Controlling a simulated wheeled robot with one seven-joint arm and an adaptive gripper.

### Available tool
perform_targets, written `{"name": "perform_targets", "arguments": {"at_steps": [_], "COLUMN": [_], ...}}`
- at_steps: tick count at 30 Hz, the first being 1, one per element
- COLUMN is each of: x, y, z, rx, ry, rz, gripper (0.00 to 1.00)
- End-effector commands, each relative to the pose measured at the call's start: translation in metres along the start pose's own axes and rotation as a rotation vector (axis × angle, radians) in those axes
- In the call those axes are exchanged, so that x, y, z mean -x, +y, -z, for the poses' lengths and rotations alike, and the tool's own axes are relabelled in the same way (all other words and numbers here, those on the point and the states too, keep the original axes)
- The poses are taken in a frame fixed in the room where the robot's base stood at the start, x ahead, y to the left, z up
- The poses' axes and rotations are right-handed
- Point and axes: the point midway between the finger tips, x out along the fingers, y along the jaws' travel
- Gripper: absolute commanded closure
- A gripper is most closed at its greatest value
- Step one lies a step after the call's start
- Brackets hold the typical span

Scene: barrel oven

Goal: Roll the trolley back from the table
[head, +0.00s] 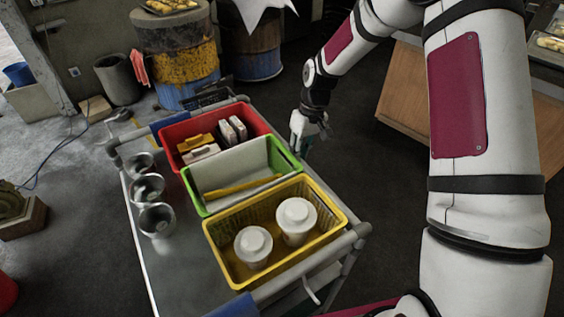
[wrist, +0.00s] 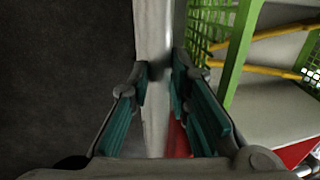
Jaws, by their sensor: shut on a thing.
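The trolley (head: 180,272) stands in the middle of the head view, with a grey metal top and tubular rails. It carries a red crate, a green crate and a yellow crate. My gripper (head: 305,152) is at the trolley's right side, beside the green crate (head: 205,205). In the wrist view, the teal-padded fingers of my gripper (wrist: 160,78) lie on both sides of the trolley's grey edge rail (wrist: 154,30) and are shut on it. The green crate's mesh wall is just right of the fingers. The fingertips are partly hidden in the head view.
A wooden table or counter (head: 402,88) stands at the right behind my arm. Painted barrels (head: 180,60) and a grey bin (head: 117,80) stand behind the trolley. Steel cups (head: 147,188) sit on its left side. Clear floor (head: 75,225) lies to the left.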

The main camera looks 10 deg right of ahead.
Motion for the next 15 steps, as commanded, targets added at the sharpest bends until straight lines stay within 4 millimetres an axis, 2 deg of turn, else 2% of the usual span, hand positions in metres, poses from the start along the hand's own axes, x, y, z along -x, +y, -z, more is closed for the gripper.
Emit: {"name": "perform_targets", "arguments": {"at_steps": [1, 15], "x": [0.002, 0.019], "y": [0.014, 0.102], "z": [0.002, 0.002], "rx": [-0.006, -0.005], "ry": [0.008, 0.009], "rz": [-0.005, -0.007], "gripper": [1.0, 1.0]}}
